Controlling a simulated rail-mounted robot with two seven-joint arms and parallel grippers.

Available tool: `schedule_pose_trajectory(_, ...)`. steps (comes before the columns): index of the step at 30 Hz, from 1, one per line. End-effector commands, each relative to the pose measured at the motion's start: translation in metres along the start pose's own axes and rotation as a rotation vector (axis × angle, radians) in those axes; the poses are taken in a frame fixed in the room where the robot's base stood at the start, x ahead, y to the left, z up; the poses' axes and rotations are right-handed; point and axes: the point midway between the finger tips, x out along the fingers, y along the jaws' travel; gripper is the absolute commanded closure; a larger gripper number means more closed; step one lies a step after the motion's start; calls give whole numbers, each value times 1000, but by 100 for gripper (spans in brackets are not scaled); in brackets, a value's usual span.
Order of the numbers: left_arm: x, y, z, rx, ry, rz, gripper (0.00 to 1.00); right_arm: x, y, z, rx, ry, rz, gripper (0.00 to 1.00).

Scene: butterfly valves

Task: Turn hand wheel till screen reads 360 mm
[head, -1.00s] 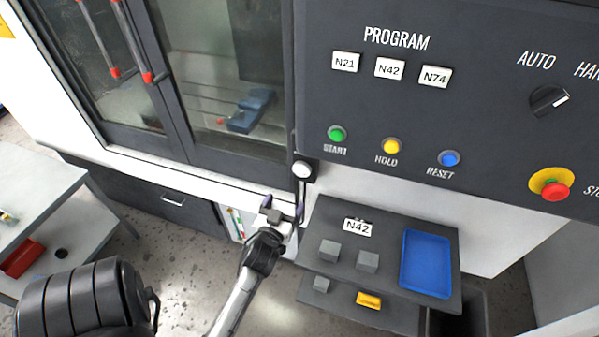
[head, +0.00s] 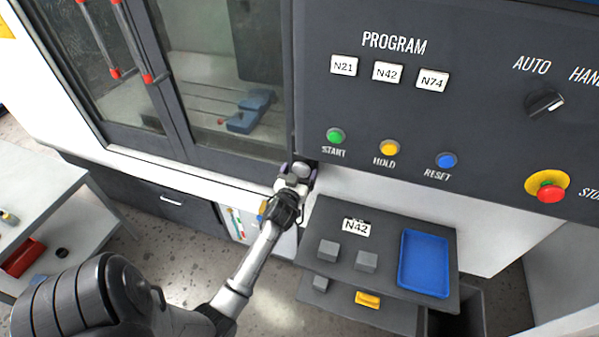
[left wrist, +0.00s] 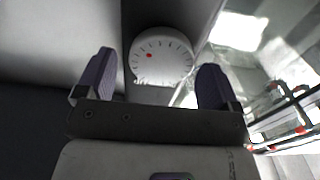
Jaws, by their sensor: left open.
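The hand wheel is a white round dial with tick marks and a red dot (left wrist: 161,57); in the head view it is a small white knob (head: 301,170) under the panel's lower left corner. My left gripper (head: 298,181) is at the wheel in the head view and covers part of it. In the left wrist view the left gripper (left wrist: 154,84) is open, its purple fingertips on either side of the wheel with gaps to it. No reading is visible. My right gripper is not in view.
The control panel (head: 480,110) has program tags, coloured buttons and a selector knob. Below it a grey shelf (head: 385,225) holds a blue tray (head: 424,262) and grey blocks. Left of the wheel are machine doors (head: 215,150) with red-ended handles.

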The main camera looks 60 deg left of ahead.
Motion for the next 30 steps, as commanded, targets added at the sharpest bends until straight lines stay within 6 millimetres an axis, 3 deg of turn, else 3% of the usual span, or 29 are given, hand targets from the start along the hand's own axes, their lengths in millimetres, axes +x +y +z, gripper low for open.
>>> schedule_pose_trajectory(11,3,0,0,0,0,0,13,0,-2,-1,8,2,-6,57)
schedule_pose_trajectory(26,3,0,0,0,0,0,60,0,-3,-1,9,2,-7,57)
schedule_pose_trajectory(30,3,0,-1,32,-1,0,60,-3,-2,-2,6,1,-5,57)
